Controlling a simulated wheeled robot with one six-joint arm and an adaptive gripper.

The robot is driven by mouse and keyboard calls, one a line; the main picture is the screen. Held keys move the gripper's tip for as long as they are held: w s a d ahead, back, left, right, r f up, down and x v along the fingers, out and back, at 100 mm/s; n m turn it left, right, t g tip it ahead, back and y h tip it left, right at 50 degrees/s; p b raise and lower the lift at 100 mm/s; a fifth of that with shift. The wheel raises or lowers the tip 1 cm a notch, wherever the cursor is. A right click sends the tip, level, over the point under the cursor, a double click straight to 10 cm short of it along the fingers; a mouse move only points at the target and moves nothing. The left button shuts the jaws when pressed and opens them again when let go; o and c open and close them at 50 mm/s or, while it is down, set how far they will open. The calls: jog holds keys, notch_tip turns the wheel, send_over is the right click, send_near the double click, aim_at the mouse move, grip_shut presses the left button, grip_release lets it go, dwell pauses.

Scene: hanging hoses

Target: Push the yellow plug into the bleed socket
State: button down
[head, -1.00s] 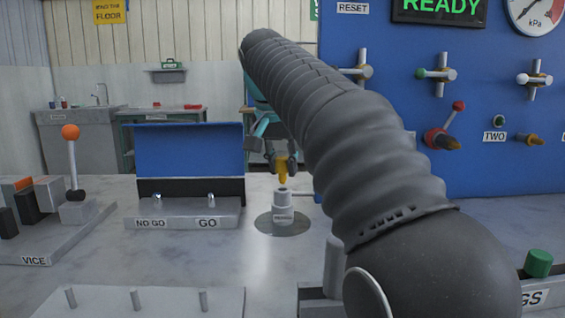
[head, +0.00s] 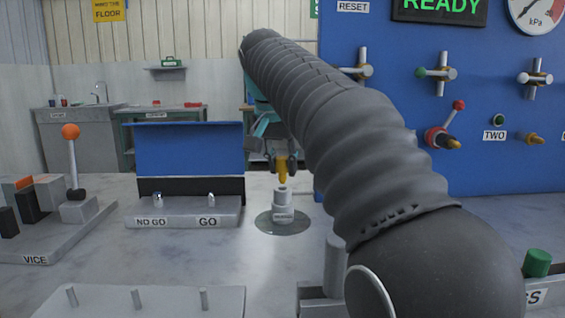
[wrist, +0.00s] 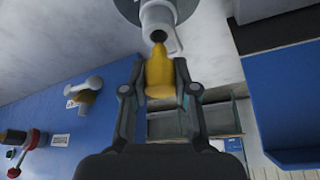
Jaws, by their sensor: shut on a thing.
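My gripper (head: 281,163) is shut on the yellow plug (head: 282,175), which points down just above the bleed socket (head: 282,201). The socket is a pale upright cylinder with a label too small to read, on a round grey base. In the wrist view the plug (wrist: 159,78) sits between both fingers of my gripper (wrist: 159,68), and its narrow tip is close to the dark hole of the socket (wrist: 157,18). The tip looks nearly lined up with the hole; I cannot tell whether it touches the rim. My arm hides part of the area right of the socket.
A GO / NO GO block (head: 185,212) with a blue backboard (head: 190,150) stands left of the socket. A vice (head: 62,225) is at the far left. A blue panel (head: 470,165) with valves and a gauge is at the right. The bench between them is partly clear.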

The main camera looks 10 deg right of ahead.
aim_at(282, 172)
jog(key=shift+f+b, duration=1.05)
jog(key=shift+f, duration=0.5)
jog(key=c, duration=0.8)
grip_release()
jog(key=shift+r, duration=0.1)
jog(key=shift+v, duration=5.9)
